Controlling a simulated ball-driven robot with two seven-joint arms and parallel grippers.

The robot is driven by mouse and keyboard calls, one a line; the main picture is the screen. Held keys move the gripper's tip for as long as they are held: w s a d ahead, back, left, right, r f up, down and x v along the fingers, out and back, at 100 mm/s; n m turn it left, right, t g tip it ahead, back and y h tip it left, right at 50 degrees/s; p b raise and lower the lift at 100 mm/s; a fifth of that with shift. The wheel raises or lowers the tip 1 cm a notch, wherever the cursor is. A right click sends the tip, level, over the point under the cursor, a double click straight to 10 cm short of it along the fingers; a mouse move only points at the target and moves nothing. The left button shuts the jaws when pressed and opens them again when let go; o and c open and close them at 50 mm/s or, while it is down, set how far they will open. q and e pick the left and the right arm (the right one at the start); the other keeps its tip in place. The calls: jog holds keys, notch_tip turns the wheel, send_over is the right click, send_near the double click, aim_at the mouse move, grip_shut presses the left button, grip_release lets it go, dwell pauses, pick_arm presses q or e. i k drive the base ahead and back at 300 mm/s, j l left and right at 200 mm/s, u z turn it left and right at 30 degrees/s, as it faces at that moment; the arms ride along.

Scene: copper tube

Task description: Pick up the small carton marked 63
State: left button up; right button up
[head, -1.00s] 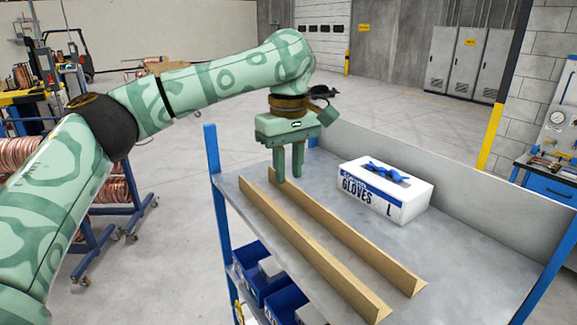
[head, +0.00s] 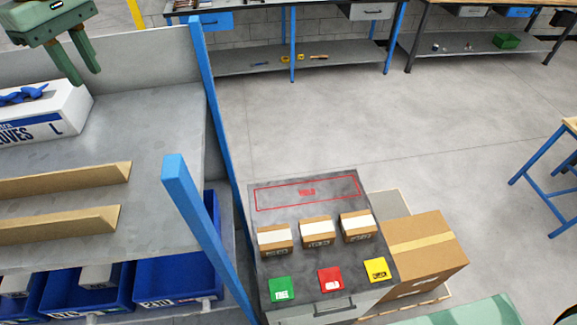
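Three small brown cartons with white tops stand in a row on a grey cabinet top (head: 295,279) in the head view: a left one (head: 274,240), a middle one (head: 318,231) and a right one (head: 358,227). The marks on their fronts are too small to read, so I cannot tell which is 63. My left gripper (head: 87,77) is at the top left, above the blue-framed cart. Its fingers are apart with nothing between them, far from the cartons.
Green (head: 281,289), red (head: 331,280) and yellow (head: 378,270) squares lie in front of the cartons; a red outlined area (head: 345,185) lies behind. A large box (head: 425,255) stands right of the cabinet. A blue cart post (head: 195,230) rises at its left.

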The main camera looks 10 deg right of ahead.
aim_at(276, 239)
jog(key=z, duration=0.15)
jog(key=k, duration=1.5)
